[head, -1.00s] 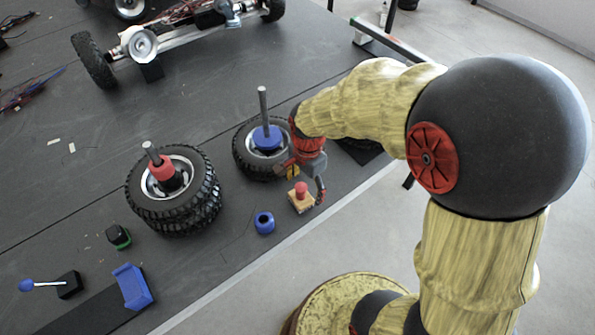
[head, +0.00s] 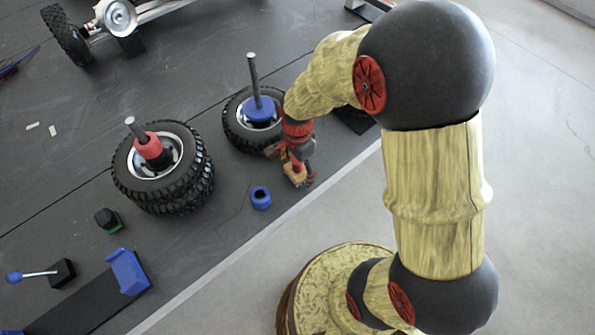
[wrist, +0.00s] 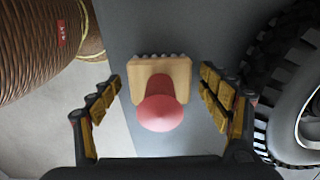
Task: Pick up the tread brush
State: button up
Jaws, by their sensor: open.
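The tread brush (wrist: 160,90) has a pale wooden block with a row of dark bristle tufts at its far edge and a round red knob facing the wrist camera. In the wrist view it lies between the two open fingers of my gripper (wrist: 160,105), with a gap on each side. In the head view the brush (head: 295,174) is on the dark table near its front edge, mostly covered by my gripper (head: 299,172), which is right over it.
A tyre with a blue hub piece and upright rod (head: 261,107) stands close behind my gripper. Stacked tyres with a red collar (head: 150,149) stand farther left. A blue ring (head: 260,198) lies just left of the brush. The table edge runs close by in front.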

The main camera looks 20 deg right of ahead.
jog(key=shift+c, duration=0.3)
jog(key=c, duration=1.3)
